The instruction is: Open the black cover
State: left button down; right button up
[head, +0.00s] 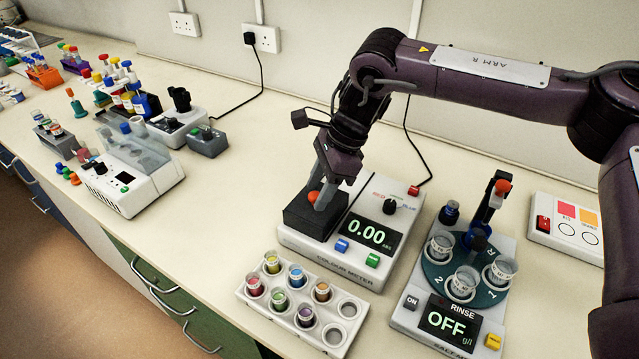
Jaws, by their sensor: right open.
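The black cover (298,222) is a dark block on the left part of the white colour meter (318,252), and it looks closed. An orange-red knob (313,197) sits on top of it. My right gripper (319,196) reaches down from above with its fingers at the knob. Its jaws are open, and a finger partly hides the knob. I cannot tell whether the fingers touch it. The meter's display (367,236) reads 0.00. My left gripper is not in view.
A white rack (262,297) with several coloured vials stands in front of the meter. A rinse device (409,318) with cups stands to its right, and a white button box (566,229) beyond. A centrifuge-like device (163,180) stands left. Bare bench (235,205) lies between.

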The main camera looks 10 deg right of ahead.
jog(key=c, duration=0.5)
grip_shut()
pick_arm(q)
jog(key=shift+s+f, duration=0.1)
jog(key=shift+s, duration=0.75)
pick_arm(e)
jog(key=shift+w, duration=0.1)
